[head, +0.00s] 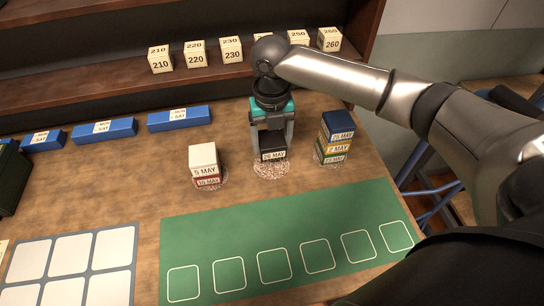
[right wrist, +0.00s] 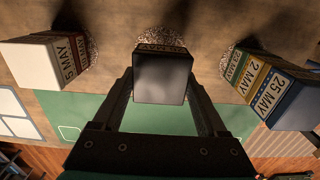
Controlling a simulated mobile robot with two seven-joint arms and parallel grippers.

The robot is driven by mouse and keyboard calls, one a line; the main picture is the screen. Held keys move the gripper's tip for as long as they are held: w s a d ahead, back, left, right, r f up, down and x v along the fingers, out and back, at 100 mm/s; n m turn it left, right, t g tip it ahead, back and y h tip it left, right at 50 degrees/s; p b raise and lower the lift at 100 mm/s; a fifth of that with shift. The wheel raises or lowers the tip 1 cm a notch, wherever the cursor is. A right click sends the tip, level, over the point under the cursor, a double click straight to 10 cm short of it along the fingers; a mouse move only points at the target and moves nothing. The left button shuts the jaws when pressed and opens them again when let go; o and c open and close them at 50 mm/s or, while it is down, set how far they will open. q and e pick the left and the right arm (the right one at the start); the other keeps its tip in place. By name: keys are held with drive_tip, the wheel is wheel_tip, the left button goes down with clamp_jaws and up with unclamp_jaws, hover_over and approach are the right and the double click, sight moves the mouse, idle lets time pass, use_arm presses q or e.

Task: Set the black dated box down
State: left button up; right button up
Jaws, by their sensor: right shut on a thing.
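My right gripper (head: 271,147) points down over the middle speckled round mat (head: 271,170), between two stacks of boxes. It is shut on the black dated box (head: 272,141), whose label seems to read 26 MAY. The box is upright between the fingers, right over the mat. I cannot tell whether its underside touches the mat. In the right wrist view the black box (right wrist: 163,78) sits between both fingers and hides part of the mat. My left gripper is not in view.
Left stands a white 5 MAY box (head: 202,157) on a red-labelled box (head: 207,182). Right stands a stack topped by a navy 25 MAY box (head: 337,124). Blue SAT blocks (head: 179,117) lie behind. The green mat (head: 240,232) in front is empty.

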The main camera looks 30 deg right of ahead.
sight(272, 167)
wheel_tip(272, 167, down, 6)
drive_tip(key=shift+r+b, duration=0.25)
drive_tip(key=shift+b, duration=0.25)
drive_tip(key=shift+f, duration=0.15)
drive_tip(key=o, duration=1.4)
drive_tip(key=shift+c, duration=0.2)
wheel_tip(272, 167, up, 12)
drive_tip(key=shift+r+p, duration=0.2)
drive_tip(key=shift+p, duration=1)
